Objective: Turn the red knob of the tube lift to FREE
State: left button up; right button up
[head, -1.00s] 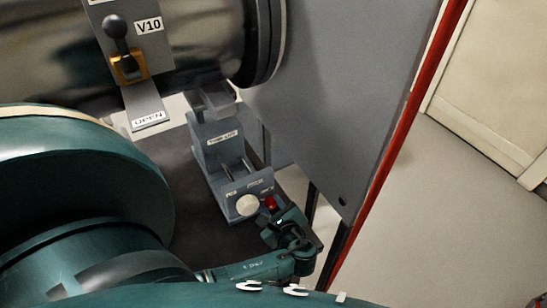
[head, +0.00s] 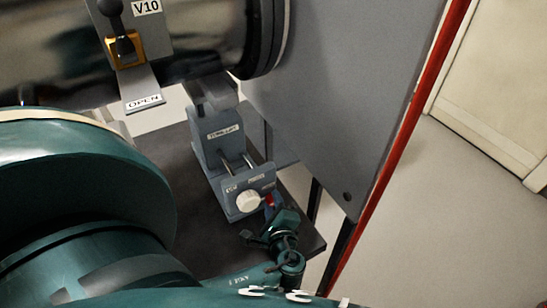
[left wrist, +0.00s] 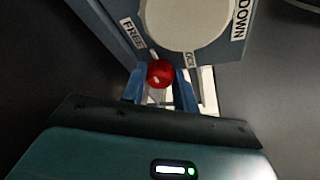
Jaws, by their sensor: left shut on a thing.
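The grey-blue tube lift (head: 205,150) stands on a dark bench, with a white round dial (head: 248,201) on its front panel. The small red knob (head: 269,199) is to the right of the dial, partly hidden by my left gripper (head: 271,205). In the left wrist view the red knob (left wrist: 160,73) sits between the two blue fingers of my left gripper (left wrist: 159,84), which is shut on it. The FREE label (left wrist: 132,33) is up and left of the knob; a LOCK label (left wrist: 190,60) is to its right. Where the knob points cannot be told. My right gripper is out of view.
A large metal tube with a V10 plate (head: 146,7) and an OPEN tag (head: 144,103) is above the bench (head: 185,225). A grey panel (head: 335,90) with a red edge stands right of the lift. Floor (head: 440,220) is clear beyond it.

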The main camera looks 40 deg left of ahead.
pick_arm(q)
jog(key=shift+a, duration=0.1)
jog(key=o, duration=1)
jog(key=shift+c, duration=0.2)
